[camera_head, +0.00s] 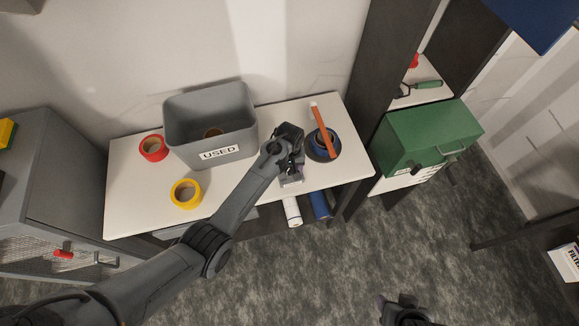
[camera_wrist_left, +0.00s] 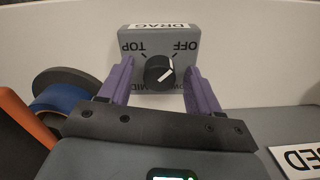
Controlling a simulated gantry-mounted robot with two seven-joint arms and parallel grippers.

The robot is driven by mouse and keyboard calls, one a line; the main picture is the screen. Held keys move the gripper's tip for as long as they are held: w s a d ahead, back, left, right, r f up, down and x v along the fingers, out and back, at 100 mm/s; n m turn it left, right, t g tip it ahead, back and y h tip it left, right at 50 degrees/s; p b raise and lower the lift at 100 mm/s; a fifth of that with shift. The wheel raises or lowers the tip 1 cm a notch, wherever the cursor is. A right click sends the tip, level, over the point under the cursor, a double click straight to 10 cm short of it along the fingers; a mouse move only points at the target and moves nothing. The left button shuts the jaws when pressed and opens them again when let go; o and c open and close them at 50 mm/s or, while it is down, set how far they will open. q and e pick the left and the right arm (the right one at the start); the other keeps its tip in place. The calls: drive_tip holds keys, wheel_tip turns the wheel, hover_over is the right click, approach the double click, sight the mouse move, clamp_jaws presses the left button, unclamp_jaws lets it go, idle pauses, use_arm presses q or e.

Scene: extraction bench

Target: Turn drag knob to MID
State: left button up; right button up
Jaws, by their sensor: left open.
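The drag knob (camera_wrist_left: 159,70) is black with a white pointer line, on a grey box (camera_wrist_left: 130,40) labelled DRAG, which shows upside down in the left wrist view. OFF is at upper right and TOP at upper left; MID and a partly hidden label are below. The pointer line slants toward the right side; its exact setting is hard to tell. My left gripper (camera_wrist_left: 158,82) is open, its purple fingers on either side of the knob with gaps visible. In the head view my left gripper (camera_head: 290,168) is over the box and hides the knob. My right gripper (camera_head: 405,308) is at the bottom edge.
A green box (camera_head: 430,135) stands right.

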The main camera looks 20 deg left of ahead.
use_arm(q)
drive_tip(key=c, duration=1)
drive_tip(key=shift+c, duration=0.2)
